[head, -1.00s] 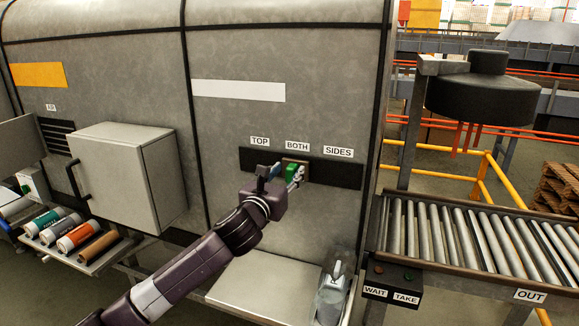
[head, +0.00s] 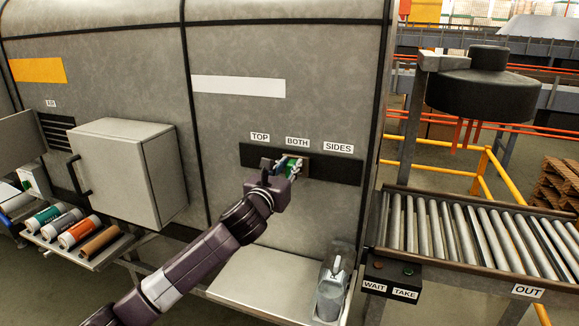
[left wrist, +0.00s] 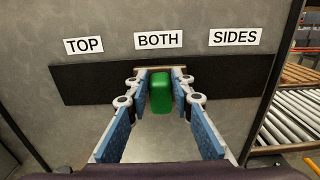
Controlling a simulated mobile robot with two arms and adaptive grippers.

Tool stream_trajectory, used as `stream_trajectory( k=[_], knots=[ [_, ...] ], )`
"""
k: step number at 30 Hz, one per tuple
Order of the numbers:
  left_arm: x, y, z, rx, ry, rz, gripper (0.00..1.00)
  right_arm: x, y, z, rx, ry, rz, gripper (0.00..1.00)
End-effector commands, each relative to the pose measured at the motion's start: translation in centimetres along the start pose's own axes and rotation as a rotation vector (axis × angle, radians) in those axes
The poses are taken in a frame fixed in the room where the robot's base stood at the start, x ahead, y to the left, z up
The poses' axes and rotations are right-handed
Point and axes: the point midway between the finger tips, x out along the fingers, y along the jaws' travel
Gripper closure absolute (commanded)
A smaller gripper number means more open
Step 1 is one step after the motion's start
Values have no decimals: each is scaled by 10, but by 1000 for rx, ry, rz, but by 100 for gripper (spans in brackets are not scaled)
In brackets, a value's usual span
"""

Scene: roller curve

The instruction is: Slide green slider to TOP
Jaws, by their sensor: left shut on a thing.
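The green slider (head: 293,172) sits on a dark horizontal track (head: 333,171) on the grey machine wall, under the BOTH label (head: 297,142). The TOP label (head: 260,137) is to its left and the SIDES label (head: 338,149) to its right. My left gripper (head: 287,167) is at the slider, shut on it. In the left wrist view the green slider (left wrist: 161,92) stands between the two blue-padded fingers of the gripper (left wrist: 160,84), below BOTH. My right gripper is not in view.
A grey box with a handle (head: 115,180) juts out at the left. A ledge below carries a clear-and-grey bottle (head: 333,285). A roller conveyor (head: 470,240) and a WAIT/TAKE button box (head: 392,277) are at the right. The track on both sides of the slider is clear.

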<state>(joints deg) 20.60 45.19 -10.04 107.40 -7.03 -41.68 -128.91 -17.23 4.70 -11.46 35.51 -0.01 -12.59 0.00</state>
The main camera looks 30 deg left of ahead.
Motion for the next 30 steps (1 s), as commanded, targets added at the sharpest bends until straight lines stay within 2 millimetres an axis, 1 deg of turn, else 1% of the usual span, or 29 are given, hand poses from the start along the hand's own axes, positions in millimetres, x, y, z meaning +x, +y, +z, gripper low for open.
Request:
stream_trajectory(
  k=[5, 8, 11, 16, 21, 24, 27, 30],
  knots=[
    [0, 0, 0, 0, 0, 0, 100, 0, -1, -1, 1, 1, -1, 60],
    [0, 7, 0, 3, 1, 2, 100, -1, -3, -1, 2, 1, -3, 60],
    [0, 22, -1, 7, 3, 7, 100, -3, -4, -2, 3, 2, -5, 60],
    [0, 56, -1, 10, 2, 10, 100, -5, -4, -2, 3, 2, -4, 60],
    [0, 89, -2, 8, 2, 10, 100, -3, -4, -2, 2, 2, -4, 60],
    [0, 106, -2, 7, 2, 9, 100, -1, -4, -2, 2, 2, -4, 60],
    [0, 116, -2, 4, 2, 7, 100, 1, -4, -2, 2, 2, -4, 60],
    [0, 120, 0, 2, 0, 4, 100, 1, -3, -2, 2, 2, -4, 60]
  ],
)
